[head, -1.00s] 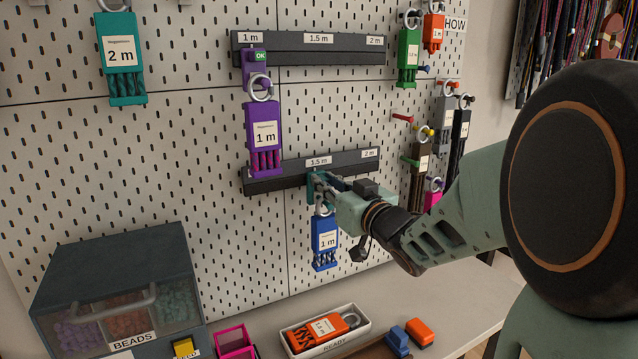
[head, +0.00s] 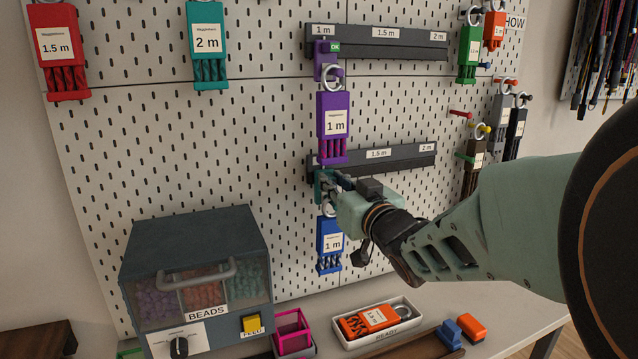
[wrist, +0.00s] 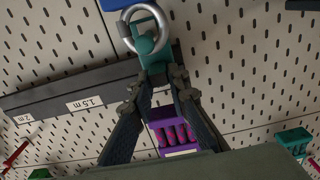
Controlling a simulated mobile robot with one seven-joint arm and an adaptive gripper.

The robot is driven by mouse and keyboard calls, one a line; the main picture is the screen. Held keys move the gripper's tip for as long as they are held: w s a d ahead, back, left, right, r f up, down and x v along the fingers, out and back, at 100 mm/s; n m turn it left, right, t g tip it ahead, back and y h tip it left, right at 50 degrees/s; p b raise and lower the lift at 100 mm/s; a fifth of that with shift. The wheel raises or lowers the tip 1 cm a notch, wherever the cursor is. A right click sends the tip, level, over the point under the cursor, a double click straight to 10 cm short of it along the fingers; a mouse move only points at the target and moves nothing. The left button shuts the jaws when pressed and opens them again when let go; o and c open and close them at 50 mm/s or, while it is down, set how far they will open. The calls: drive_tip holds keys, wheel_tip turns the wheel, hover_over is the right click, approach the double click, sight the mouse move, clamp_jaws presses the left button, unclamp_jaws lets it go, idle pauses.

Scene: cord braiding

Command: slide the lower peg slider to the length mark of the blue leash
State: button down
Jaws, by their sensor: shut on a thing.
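The teal lower peg slider (head: 320,188) is at the left end of the lower rail (head: 402,163), left of the 1.5 m label and straight below the purple leash. My gripper (head: 330,182) is shut on this slider; in the wrist view the fingers (wrist: 157,80) close around its teal body (wrist: 150,48). The blue leash (head: 329,238), labelled 1 m, hangs below by its metal ring, which also shows in the wrist view (wrist: 146,28). The lower rail's 1 m mark is hidden behind the purple leash (head: 333,122).
The purple 1 m leash hangs from the upper slider (head: 326,62) at the upper rail's (head: 400,45) left end, close above my gripper. A bead box (head: 195,270), a pink bin (head: 292,330) and a READY tray (head: 412,330) stand below. Bare pegboard lies left of the slider.

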drive_tip(key=shift+a+f, duration=0.1)
drive_tip(key=shift+a, duration=0.15)
drive_tip(key=c, duration=1.8)
unclamp_jaws()
drive_tip(key=shift+s+a, duration=0.1)
drive_tip(key=shift+c, duration=0.2)
drive_tip(key=shift+d, duration=0.2)
